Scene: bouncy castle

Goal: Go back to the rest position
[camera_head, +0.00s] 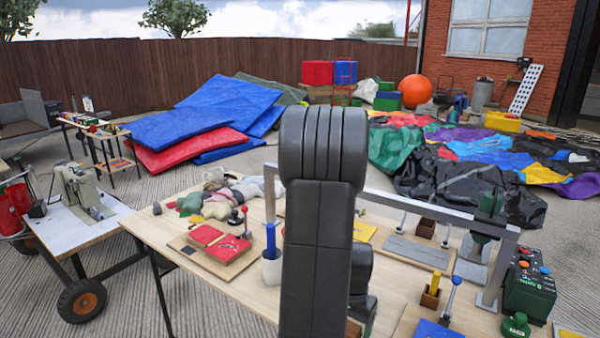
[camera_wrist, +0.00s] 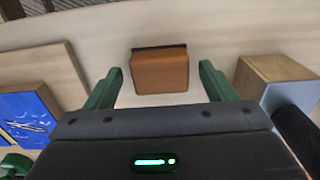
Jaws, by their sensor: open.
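My arm rises through the middle of the head view, and my gripper is hidden behind it there. In the wrist view my gripper (camera_wrist: 160,76) is open, with its two green fingers apart. A small brown wooden block or box (camera_wrist: 160,72) shows beyond and between the fingertips on the pale tabletop. The fingers do not appear to touch it, and nothing is held. The worktable (camera_head: 222,276) stretches out around my arm in the head view.
Red pads (camera_head: 218,243) and a white cup (camera_head: 272,268) with a blue handle stand left of my arm. A grey metal frame (camera_head: 400,202) spans the table. A dark green control box (camera_head: 530,290) stands right. A blue-faced block (camera_wrist: 28,118) and another wooden block (camera_wrist: 272,75) flank my gripper.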

